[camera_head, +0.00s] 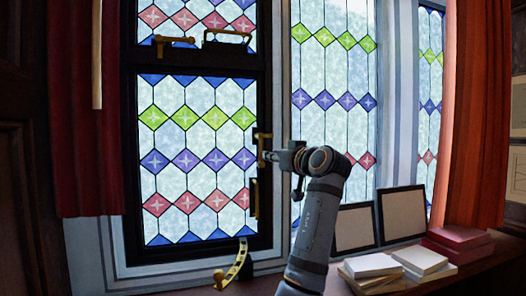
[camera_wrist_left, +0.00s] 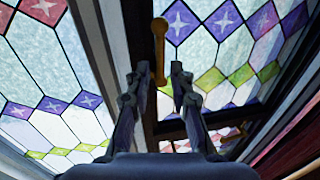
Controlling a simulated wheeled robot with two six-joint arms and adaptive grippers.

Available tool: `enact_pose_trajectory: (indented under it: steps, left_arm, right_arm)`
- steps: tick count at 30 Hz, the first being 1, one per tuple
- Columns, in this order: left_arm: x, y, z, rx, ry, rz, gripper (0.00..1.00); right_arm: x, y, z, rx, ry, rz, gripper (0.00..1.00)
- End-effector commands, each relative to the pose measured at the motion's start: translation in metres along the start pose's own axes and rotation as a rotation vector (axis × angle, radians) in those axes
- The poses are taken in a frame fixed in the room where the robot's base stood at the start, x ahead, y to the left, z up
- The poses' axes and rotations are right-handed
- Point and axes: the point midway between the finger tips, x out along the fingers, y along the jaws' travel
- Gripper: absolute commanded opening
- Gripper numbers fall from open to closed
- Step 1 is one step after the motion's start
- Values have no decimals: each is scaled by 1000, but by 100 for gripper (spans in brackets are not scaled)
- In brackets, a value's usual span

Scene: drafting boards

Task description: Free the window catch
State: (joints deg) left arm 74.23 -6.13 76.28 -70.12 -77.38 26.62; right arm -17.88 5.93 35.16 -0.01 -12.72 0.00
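The window has a dark frame (camera_head: 128,165) around leaded panes with coloured diamonds. A brass catch handle (camera_head: 261,141) stands upright on the right side of this frame. It also shows in the left wrist view (camera_wrist_left: 159,45), with its rounded knob at the top. My left gripper (camera_head: 271,157) is at the handle, coming from the right. In the left wrist view my left gripper (camera_wrist_left: 158,72) is open, with the handle's lower part between the fingertips in the picture and gaps on both sides. I cannot tell how deep the handle sits between them. My right gripper is not in view.
A brass lever (camera_head: 175,40) and a bar handle (camera_head: 228,35) sit on the crossbar. A curved brass stay (camera_head: 236,264) is at the sill. Books (camera_head: 420,260) and framed boards (camera_head: 402,214) stand at right. Red curtains (camera_head: 85,120) hang at both sides.

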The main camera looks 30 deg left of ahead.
Motion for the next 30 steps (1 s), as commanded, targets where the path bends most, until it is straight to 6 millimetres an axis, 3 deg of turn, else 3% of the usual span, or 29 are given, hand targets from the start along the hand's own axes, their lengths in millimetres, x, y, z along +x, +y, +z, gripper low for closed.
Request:
enact_pose_trajectory:
  steps: [1, 3, 10, 20, 25, 30]
  left_arm:
    - [13, -2, -6, 5, 0, -6, 22]
    - [28, -1, -6, 6, -1, -5, 22]
    - [60, 0, -3, 2, 0, -1, 22]
    - [65, 0, 1, 1, -1, 0, 22]
    - [65, 0, 1, 1, -1, 0, 0]
    - [65, 0, 1, 1, -1, 0, 0]
  right_arm:
    - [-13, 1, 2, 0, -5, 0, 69]
    - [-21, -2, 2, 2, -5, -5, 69]
    - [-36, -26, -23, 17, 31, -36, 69]
    - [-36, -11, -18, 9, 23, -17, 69]
    - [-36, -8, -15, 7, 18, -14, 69]
    - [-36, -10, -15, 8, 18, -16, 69]
